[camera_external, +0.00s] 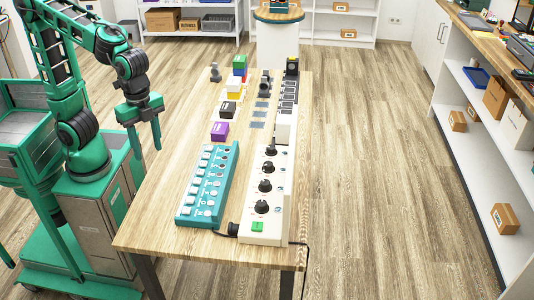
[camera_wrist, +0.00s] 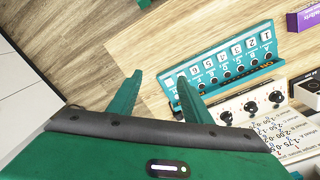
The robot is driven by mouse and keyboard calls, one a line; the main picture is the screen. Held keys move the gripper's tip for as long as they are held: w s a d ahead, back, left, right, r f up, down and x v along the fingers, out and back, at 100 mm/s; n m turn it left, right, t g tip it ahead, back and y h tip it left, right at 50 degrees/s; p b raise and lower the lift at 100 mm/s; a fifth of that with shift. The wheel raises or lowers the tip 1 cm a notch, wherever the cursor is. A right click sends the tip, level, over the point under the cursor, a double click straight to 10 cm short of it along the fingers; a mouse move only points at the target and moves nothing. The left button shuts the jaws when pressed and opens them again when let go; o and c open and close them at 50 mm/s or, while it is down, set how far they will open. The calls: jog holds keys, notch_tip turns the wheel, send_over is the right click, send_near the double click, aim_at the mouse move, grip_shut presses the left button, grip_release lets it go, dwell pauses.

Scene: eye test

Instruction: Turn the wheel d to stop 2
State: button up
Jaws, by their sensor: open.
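A cream control panel (camera_external: 246,238) lies at the near right of the wooden table. It carries a row of black round knobs (camera_external: 265,186) and a green button (camera_external: 257,226). Its letters are too small to read, so I cannot tell which knob is wheel d. In the wrist view, knobs (camera_wrist: 250,106) of a pale panel show at the lower right, partly cut off by my gripper body. My gripper (camera_external: 147,149) is open and empty, above the table's left edge and apart from the panel. Its two spread fingers also show in the wrist view (camera_wrist: 159,78).
A teal panel (camera_external: 208,185) with numbered white tiles lies between my gripper and the knobs. Coloured blocks (camera_external: 219,131), dark objects and a white box (camera_external: 286,127) stand farther back. A black cable (camera_external: 228,230) runs at the near edge. Shelves (camera_external: 490,120) line the right.

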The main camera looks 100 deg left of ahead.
jog(key=w+f, duration=0.2)
jog(key=w, duration=1.7)
jog(key=m, duration=0.1)
send_over(262, 203)
notch_tip(262, 203, down, 7)
notch_tip(262, 203, down, 10)
jog(key=shift+r, duration=0.1)
jog(key=shift+c, duration=0.4)
jog(key=c, duration=1)
